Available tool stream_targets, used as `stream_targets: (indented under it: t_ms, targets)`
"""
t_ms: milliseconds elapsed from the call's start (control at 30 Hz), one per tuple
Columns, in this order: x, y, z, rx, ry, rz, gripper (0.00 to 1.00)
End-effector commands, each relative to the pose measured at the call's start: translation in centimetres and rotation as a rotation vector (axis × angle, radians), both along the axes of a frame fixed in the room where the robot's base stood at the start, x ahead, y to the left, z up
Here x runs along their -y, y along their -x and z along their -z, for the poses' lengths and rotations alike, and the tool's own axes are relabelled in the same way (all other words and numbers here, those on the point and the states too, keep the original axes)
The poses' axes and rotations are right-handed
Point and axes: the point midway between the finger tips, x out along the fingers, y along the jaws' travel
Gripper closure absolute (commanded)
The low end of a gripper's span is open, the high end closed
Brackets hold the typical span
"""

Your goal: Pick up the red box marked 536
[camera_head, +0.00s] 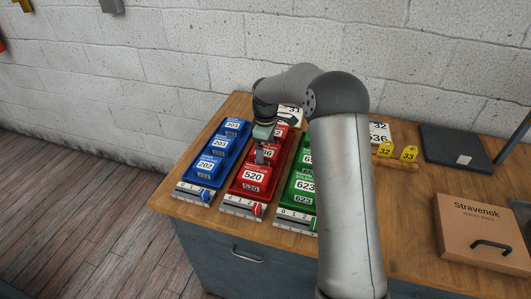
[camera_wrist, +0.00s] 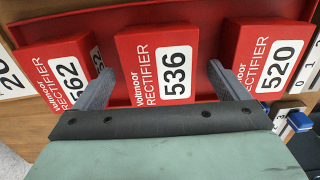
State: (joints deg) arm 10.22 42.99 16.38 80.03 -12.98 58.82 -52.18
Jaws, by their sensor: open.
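The red box marked 536 (camera_wrist: 157,50) lies in the middle of the wrist view, between the red box marked 562 (camera_wrist: 62,70) on the left and the red box marked 520 (camera_wrist: 268,50) on the right. My gripper (camera_wrist: 161,70) is open, with one finger on each side of the 536 box, over the gaps to its neighbours. I cannot tell how far down the fingers reach or whether they touch. In the head view, my gripper hides part of the 536 box (camera_head: 271,153), behind the 520 box (camera_head: 254,176).
The boxes sit in a red tray (camera_wrist: 200,10). A tray of blue boxes (camera_head: 210,165) stands on its left and green boxes (camera_head: 304,183) on its right, both close.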

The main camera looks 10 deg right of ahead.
Motion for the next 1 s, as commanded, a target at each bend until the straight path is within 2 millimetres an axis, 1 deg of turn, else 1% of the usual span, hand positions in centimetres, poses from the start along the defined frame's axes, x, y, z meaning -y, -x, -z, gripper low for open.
stream_targets:
  t_ms: [100, 200, 433, 467, 500, 567, 600, 633, 867, 1000]
  targets:
    - [0.0, 0.1, 1.5, -0.002, 0.0, 0.001, 0.06]
    - [0.0, 0.1, 2.2, -0.001, 0.0, 0.0, 0.06]
    - [0.0, 0.0, 2.4, 0.0, 0.0, 0.0, 0.06]
    - [0.0, 0.0, 2.4, 0.0, 0.0, 0.0, 0.15]
    - [0.0, 0.0, 2.4, 0.0, 0.0, 0.0, 0.26]
    - [0.0, 0.0, 2.4, 0.0, 0.0, 0.0, 0.43]
    - [0.0, 0.0, 2.4, 0.0, 0.0, 0.0, 0.54]
    - [0.0, 0.0, 2.4, 0.0, 0.0, 0.0, 0.58]
    - [0.0, 0.0, 2.3, 0.001, 0.0, 0.0, 0.58]
    - [0.0, 0.0, 1.9, 0.001, 0.0, 0.0, 0.58]
